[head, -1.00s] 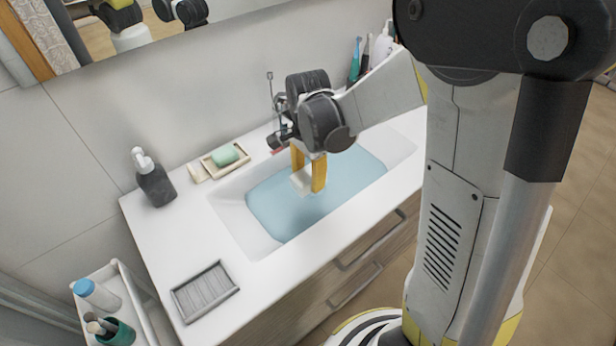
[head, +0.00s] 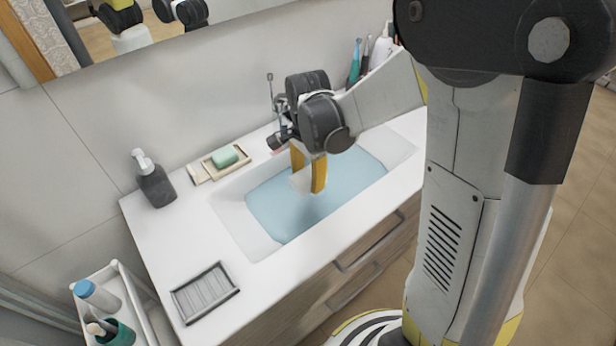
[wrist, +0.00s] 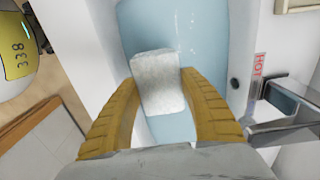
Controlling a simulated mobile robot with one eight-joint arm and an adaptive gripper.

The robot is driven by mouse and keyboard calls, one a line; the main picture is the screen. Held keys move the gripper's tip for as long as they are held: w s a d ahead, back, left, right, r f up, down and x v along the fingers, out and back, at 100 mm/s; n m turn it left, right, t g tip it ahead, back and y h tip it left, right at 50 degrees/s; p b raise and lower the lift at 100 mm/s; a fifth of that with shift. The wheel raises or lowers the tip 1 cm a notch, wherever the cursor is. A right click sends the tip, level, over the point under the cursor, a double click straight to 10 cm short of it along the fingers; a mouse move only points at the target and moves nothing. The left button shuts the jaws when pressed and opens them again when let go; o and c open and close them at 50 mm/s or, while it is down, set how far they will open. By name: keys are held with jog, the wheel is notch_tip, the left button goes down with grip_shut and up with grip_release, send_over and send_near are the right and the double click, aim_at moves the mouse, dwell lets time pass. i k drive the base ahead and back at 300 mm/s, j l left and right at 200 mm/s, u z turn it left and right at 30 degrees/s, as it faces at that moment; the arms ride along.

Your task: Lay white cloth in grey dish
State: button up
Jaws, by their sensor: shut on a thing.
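The white cloth (wrist: 158,82) is a small folded block between the two yellow fingers of my gripper (wrist: 157,90) in the wrist view. In the head view my gripper (head: 308,180) is shut on the cloth (head: 302,181), over the water-filled sink. Whether the cloth touches the water, I cannot tell. The grey dish (head: 205,292) is a ribbed rectangular tray on the front left of the white counter. It looks empty and is well apart from my gripper.
The sink (head: 232,212) holds blue water (head: 275,215). A green soap (head: 225,156) sits in a beige dish behind it. A dark pump bottle (head: 155,182) stands at the back left. The metal tap (wrist: 290,105) is close beside my gripper. A cart (head: 142,318) with bottles stands at lower left.

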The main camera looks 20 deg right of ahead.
aim_at(206, 294)
jog(key=k+u, duration=0.1)
jog(key=u, duration=0.7)
jog(key=k+j+u, duration=0.15)
jog(key=u, duration=0.25)
